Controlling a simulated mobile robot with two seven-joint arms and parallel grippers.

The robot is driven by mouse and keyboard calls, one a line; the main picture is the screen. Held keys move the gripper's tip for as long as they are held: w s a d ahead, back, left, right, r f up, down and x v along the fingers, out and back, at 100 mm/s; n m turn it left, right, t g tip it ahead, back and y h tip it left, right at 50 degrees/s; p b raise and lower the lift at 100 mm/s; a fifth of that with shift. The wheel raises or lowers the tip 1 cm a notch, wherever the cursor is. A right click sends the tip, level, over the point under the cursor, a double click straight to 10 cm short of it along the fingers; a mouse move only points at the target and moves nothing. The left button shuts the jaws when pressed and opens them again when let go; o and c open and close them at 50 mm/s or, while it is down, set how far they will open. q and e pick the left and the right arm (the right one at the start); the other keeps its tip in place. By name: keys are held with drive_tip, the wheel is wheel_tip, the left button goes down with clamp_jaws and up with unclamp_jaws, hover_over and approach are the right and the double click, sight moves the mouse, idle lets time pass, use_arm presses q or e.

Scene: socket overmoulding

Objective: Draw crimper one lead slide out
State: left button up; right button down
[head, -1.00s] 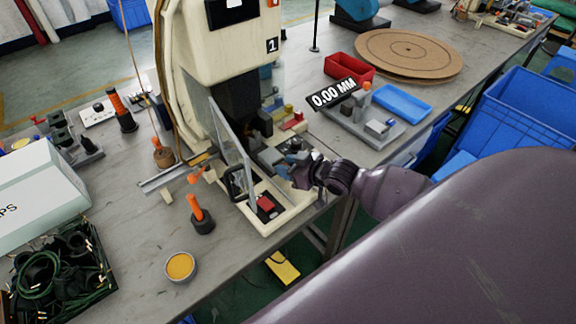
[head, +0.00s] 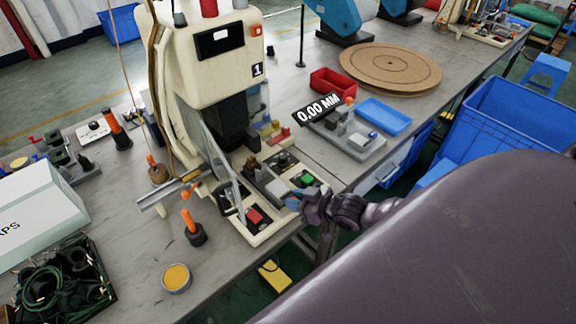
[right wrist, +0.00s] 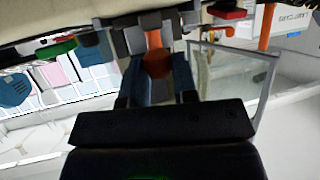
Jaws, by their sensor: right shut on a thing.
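Crimper one (head: 215,75) is the cream machine marked 1, standing on the bench. Its lead slide (head: 277,188) is a light grey block low on the machine's right side, reaching out toward my right gripper (head: 296,200). In the right wrist view, the blue fingers of my right gripper (right wrist: 160,82) are shut around an orange knob (right wrist: 157,63) on the slide's grey end. The palm hides part of the grip. My left gripper is in neither view.
A clear guard (head: 222,160) stands at the crimper's front, with a red button (head: 255,216) and a green button (head: 308,179) nearby. A gauge fixture (head: 350,135) and a blue tray (head: 383,116) lie to the right. An orange-handled tool (head: 190,225) stands in front.

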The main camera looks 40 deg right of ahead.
drive_tip(key=shift+s+d+r, duration=0.1)
drive_tip(key=shift+s, duration=0.6)
drive_tip(key=c, duration=0.9)
unclamp_jaws()
drive_tip(key=v, duration=1)
drive_tip(key=shift+s, duration=0.4)
drive_tip(key=shift+d, duration=0.15)
